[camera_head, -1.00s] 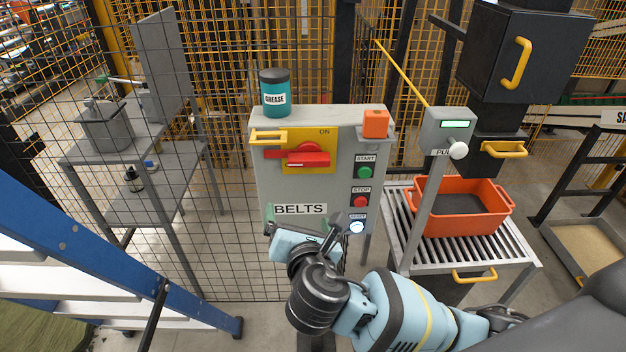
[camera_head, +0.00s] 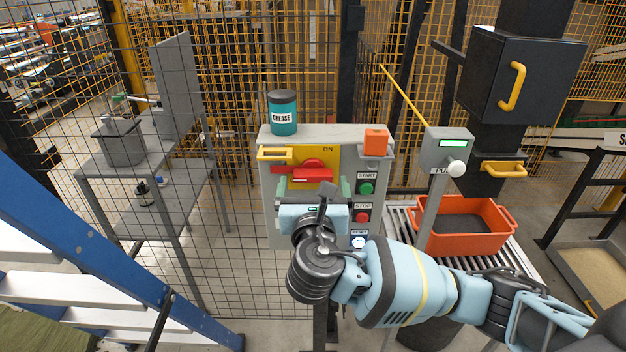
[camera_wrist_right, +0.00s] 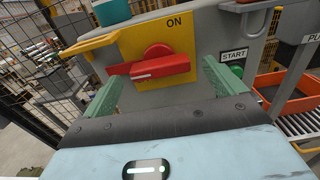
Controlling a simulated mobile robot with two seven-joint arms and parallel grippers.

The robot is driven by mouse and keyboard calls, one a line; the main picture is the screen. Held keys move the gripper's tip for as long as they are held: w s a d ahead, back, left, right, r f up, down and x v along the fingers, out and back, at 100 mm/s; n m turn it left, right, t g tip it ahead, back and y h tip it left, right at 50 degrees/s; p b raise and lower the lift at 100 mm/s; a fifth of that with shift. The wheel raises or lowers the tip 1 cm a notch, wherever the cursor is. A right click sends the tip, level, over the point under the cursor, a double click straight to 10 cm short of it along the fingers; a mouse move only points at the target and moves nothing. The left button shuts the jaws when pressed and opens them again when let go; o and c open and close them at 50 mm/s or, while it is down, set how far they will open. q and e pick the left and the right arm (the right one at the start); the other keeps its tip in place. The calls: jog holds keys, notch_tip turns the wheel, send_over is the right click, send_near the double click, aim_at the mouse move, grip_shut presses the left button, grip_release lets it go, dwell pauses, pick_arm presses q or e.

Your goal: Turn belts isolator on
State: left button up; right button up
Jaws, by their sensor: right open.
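The belts isolator is a red rotary handle (camera_head: 312,174) on a yellow plate (camera_head: 327,158) marked ON at its upper right. The plate is on the front of a grey control box (camera_head: 270,220). The handle lies roughly horizontal; in the wrist view its red bar (camera_wrist_right: 160,68) points left and slightly down. My right gripper (camera_head: 313,188) is open and empty, just in front of and below the handle. In the wrist view its green fingers (camera_wrist_right: 163,88) stand apart on either side of the handle, with no visible contact. The BELTS label is hidden behind the gripper. My left gripper is out of view.
A yellow bracket (camera_head: 277,154) juts out left of the handle. Green START (camera_head: 366,188) and red STOP (camera_head: 362,216) buttons are at the right. A grease tin (camera_head: 283,113) and an orange block (camera_head: 375,142) stand on top. A blue ladder (camera_head: 95,255) is at left.

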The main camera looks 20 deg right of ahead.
aim_at(313, 174)
jog(key=shift+x, duration=1.2)
jog(key=c, duration=1)
